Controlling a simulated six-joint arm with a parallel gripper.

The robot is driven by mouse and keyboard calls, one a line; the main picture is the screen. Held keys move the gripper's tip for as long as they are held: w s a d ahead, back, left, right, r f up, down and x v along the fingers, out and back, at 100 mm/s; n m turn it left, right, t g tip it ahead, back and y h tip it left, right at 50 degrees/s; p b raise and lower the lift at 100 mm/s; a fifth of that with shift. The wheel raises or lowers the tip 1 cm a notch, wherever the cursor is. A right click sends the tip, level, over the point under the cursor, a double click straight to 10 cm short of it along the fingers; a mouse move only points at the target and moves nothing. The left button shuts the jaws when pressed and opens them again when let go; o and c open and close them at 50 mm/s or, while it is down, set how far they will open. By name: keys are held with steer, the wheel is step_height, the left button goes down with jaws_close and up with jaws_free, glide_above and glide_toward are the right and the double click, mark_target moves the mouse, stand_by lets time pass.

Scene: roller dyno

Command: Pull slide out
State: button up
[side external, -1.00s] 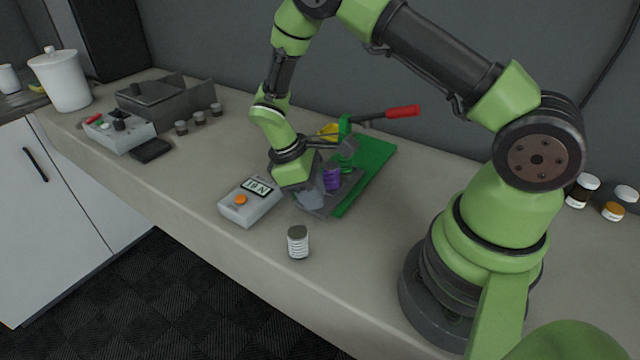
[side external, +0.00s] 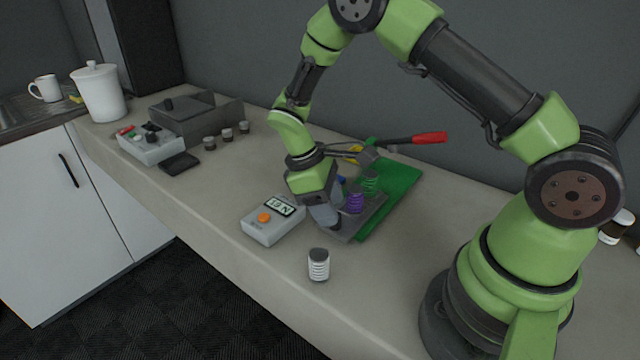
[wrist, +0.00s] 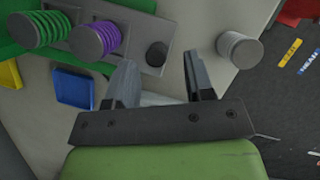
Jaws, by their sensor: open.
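The grey slide (side external: 362,222) lies over the front end of the green base plate (side external: 404,185). A purple coil (side external: 355,203) and a green coil (side external: 371,184) stand on it. In the wrist view the grey slide (wrist: 127,43) runs along the top left, with the purple coil (wrist: 92,39), the green coil (wrist: 48,28) and a dark round peg (wrist: 157,54) at its end. My gripper (side external: 325,216) is low at the slide's front left end. In the wrist view its fingers (wrist: 162,72) are apart with nothing held, and the peg lies just beyond the gap between them.
A grey meter with an orange button (side external: 273,220) is close left of my gripper. A ribbed can (side external: 318,265) stands in front, near the counter edge. A red-handled lever (side external: 428,138) rises behind. A blue block (wrist: 73,87) lies left of the fingers in the wrist view.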

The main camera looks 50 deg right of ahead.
steer(key=v, duration=0.7)
steer(key=s+a+r+m+t+y, duration=0.1)
steer(key=s+r+m+t, duration=0.15)
steer(key=r, duration=0.45)
steer(key=s+a+r+m+t+y, duration=0.1)
steer(key=s+r+m+t, duration=0.15)
steer(key=r, duration=0.45)
steer(key=s+r+m+t+y, duration=0.1)
steer(key=s+r+m+t, duration=0.1)
steer(key=s, duration=0.4)
steer(key=s+a+r+m+t+y, duration=0.1)
steer(key=s+r+m+t, duration=0.1)
steer(key=s+t, duration=0.2)
steer(key=shift+s+a+r, duration=0.25)
steer(key=shift+s+r, duration=0.15)
steer(key=shift+s, duration=0.65)
